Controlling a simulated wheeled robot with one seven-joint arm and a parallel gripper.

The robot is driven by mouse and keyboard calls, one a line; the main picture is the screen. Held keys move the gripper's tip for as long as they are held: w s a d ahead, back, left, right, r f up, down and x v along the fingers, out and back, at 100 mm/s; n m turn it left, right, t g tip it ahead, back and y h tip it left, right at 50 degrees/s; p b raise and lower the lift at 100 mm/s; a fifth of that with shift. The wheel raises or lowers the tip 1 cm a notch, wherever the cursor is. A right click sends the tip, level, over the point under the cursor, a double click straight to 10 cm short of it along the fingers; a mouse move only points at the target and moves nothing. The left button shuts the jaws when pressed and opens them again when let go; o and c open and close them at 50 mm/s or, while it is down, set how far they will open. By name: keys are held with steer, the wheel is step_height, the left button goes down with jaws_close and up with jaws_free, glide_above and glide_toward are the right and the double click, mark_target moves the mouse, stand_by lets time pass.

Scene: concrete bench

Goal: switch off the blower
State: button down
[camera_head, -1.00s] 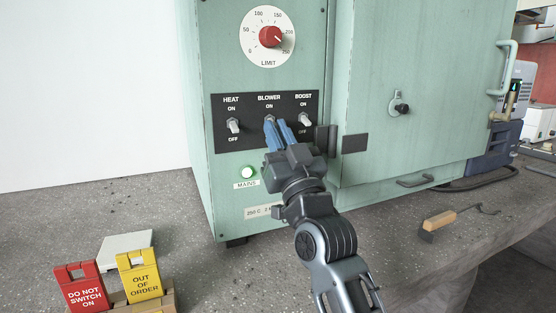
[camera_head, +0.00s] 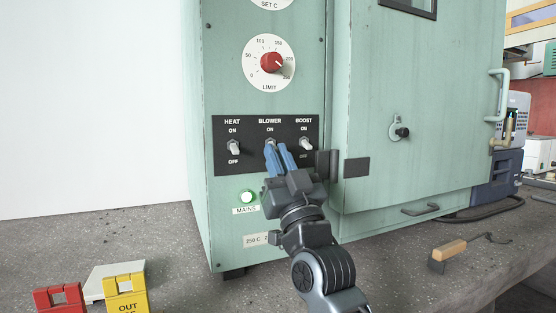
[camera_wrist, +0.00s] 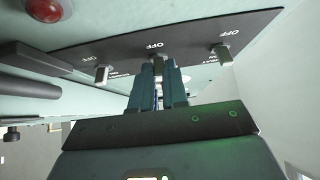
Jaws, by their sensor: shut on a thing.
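The blower switch (camera_head: 270,143) is the middle of three toggles on a black panel (camera_head: 224,124) of the green oven. My gripper (camera_head: 279,157) has its blue fingers at this toggle, shut on it; the fingers hide most of the lever. In the wrist view the blower switch (camera_wrist: 158,58) shows just past the fingertips, under an OFF label. I cannot tell clearly whether the lever sits up or down. The heat switch (camera_head: 234,148) is to its left and the boost switch (camera_head: 305,144) to its right, both apart from the fingers.
A red limit knob (camera_head: 271,63) is above the panel and a lit green mains lamp (camera_head: 247,197) below it. The oven door (camera_head: 430,110) is at the right. Red (camera_head: 58,299) and yellow (camera_head: 126,296) tags stand at the lower left. A wooden-handled tool (camera_head: 450,249) lies on the bench.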

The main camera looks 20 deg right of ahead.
steer(key=c, duration=1.1)
jaws_free()
steer(key=shift+c, duration=0.2)
steer(key=v, duration=0.7)
steer(key=shift+s+f, duration=0.25)
steer(key=shift+s, duration=0.05)
